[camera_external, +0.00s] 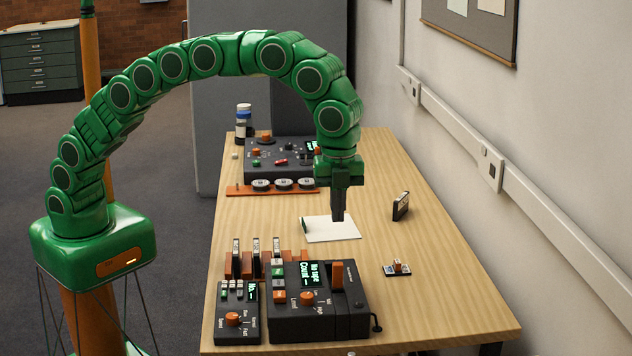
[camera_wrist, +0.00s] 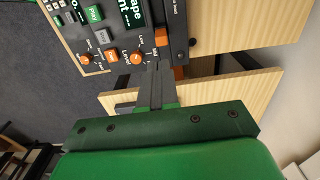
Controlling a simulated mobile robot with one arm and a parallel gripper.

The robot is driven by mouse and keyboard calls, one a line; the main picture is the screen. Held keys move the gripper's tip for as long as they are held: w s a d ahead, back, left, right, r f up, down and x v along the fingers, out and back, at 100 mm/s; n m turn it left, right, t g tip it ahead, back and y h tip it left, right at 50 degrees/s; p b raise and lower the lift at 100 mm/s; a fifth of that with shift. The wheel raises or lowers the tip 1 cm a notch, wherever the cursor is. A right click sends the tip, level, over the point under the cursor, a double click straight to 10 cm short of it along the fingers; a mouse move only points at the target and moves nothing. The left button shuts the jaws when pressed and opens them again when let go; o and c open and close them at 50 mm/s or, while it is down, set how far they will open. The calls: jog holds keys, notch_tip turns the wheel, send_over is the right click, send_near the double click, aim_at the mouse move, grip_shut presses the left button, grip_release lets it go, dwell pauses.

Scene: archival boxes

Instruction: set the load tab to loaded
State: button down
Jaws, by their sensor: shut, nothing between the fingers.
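The dark tape machine (camera_external: 318,305) stands at the front of the table. Its green display (camera_external: 313,272) reads something like "No tape" and "Count". An orange upright tab (camera_external: 337,275) at its right rear looks like the load tab; its label is too small to read. In the wrist view an orange piece (camera_wrist: 161,37), probably this tab, shows beyond my fingertips. An orange knob (camera_external: 307,298) sits on the machine's top. My gripper (camera_external: 338,217) is shut and empty, pointing down above the white sheet, behind the machine. It also shows in the wrist view (camera_wrist: 155,72), apart from the tab.
A smaller control box (camera_external: 238,318) adjoins the machine on the left. Upright cassettes in an orange rack (camera_external: 246,266) stand behind it. Another console (camera_external: 275,158) stands at the back. The right front table is clear.

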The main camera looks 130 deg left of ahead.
aim_at(336, 260)
notch_tip(336, 260, down, 10)
jog(key=shift+r, duration=0.2)
dwell(0.4)
jog(key=shift+f, duration=1.85)
notch_tip(336, 260, up, 14)
jog(key=shift+r, duration=0.2)
